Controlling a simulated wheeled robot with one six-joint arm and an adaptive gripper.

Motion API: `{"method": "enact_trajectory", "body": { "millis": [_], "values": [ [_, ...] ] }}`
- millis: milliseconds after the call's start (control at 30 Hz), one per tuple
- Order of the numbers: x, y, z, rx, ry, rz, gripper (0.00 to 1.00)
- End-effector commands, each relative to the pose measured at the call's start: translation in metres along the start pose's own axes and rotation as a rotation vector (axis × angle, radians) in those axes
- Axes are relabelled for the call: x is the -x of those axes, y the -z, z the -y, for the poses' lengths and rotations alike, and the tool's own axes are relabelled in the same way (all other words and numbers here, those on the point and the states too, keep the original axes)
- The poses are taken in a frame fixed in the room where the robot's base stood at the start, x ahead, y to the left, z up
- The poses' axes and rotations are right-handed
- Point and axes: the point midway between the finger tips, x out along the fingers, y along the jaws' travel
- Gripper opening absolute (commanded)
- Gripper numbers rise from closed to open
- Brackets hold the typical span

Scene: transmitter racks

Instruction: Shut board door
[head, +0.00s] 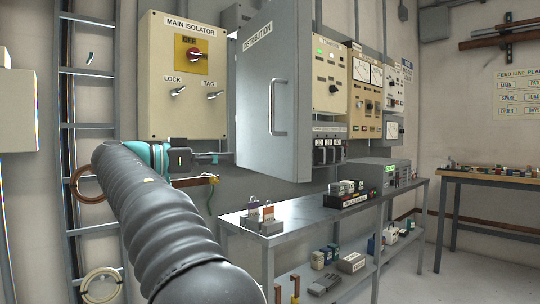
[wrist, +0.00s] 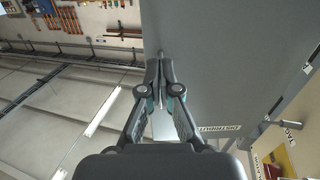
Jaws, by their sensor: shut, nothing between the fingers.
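The board door is a large grey panel (head: 258,95) marked DISTRIBUTION, with a bar handle (head: 278,107). It stands out from the wall at an angle, to the right of the MAIN ISOLATOR box. In the wrist view the grey door (wrist: 215,65) fills much of the upper middle and right. My gripper (head: 228,157) is at the door's left edge, low down, reaching in from the left. In the wrist view my gripper (wrist: 160,65) has its fingertips together, empty, over the grey surface. I cannot tell if they touch it.
The MAIN ISOLATOR box (head: 185,110), with a red knob and two levers, is on the wall behind my gripper. A metal bench (head: 320,207) with padlocks and small boxes stands below the door. A ladder-like rack (head: 88,130) is at left. Floor is clear at right.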

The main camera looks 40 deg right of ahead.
Motion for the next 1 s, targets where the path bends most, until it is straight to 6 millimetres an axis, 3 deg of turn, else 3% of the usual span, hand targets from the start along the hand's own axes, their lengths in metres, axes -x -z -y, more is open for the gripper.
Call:
{"method": "enact_trajectory", "body": {
  "millis": [233,700,1000],
  "values": [
    [-0.017,0.004,-0.001,-0.028,-0.019,-0.015,0.0],
    [-0.102,0.006,-0.002,-0.025,-0.017,-0.014,0.0],
    [-0.135,0.006,-0.002,-0.026,-0.014,-0.014,0.0]
  ]
}}
